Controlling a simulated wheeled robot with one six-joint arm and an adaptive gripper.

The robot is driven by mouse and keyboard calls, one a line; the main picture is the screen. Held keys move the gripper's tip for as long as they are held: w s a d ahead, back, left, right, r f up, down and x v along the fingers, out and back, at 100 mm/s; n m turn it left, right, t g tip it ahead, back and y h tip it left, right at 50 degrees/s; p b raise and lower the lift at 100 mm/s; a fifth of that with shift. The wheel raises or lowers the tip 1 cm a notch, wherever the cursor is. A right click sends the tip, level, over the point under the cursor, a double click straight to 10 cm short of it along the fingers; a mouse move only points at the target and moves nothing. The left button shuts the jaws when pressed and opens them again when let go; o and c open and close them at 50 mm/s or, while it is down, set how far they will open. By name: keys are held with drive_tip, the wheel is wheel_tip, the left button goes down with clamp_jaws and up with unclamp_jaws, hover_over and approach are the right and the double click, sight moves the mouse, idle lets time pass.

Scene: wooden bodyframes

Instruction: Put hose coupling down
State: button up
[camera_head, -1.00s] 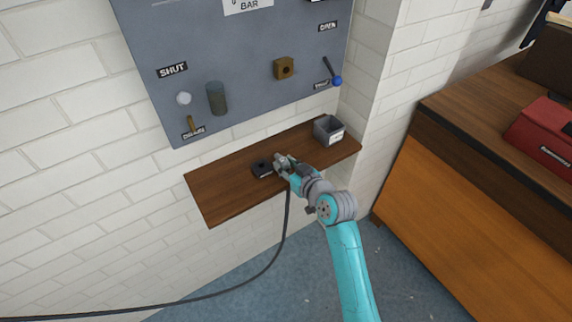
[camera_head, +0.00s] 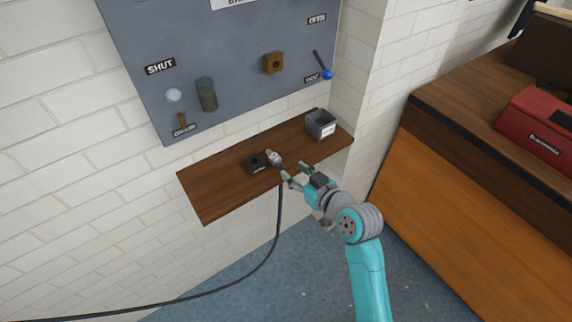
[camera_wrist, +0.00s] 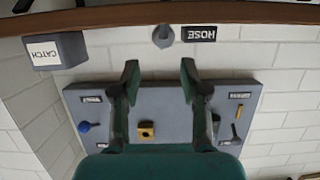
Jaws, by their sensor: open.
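The grey hose coupling (camera_head: 273,157) rests on the brown wall shelf (camera_head: 215,190), beside a small black block (camera_head: 255,164). Its black hose (camera_head: 279,215) hangs over the shelf's front edge and runs down to the lower left. My gripper (camera_head: 294,171) is open and empty at the front edge of the shelf, apart from the coupling. In the wrist view, which is upside down, the coupling (camera_wrist: 163,36) lies ahead of the gap between my spread fingers (camera_wrist: 160,70), next to the block's HOSE label (camera_wrist: 199,34).
A grey bin (camera_head: 321,124) labelled CATCH stands at the shelf's right end. Above the shelf is a grey panel (camera_head: 235,70) with a brass block (camera_head: 273,63), a blue-knobbed lever (camera_head: 326,72) and a dark cylinder (camera_head: 206,95). A wooden bench (camera_head: 450,190) stands at right.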

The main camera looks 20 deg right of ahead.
drive_tip(key=shift+v, duration=1.6)
drive_tip(key=s+f+m+h, duration=0.2)
drive_tip(key=s+f, duration=0.3)
drive_tip(key=s, duration=0.5)
drive_tip(key=s+f+m+h, duration=0.2)
drive_tip(key=s+f, duration=0.3)
drive_tip(key=s, duration=0.6)
drive_tip(key=s+r, duration=0.3)
drive_tip(key=s, duration=0.6)
drive_tip(key=s+r+t, duration=0.1)
drive_tip(key=s+r, duration=0.2)
drive_tip(key=s, duration=0.7)
drive_tip(key=shift+d+r+h, duration=0.3)
drive_tip(key=shift+d, duration=0.05)
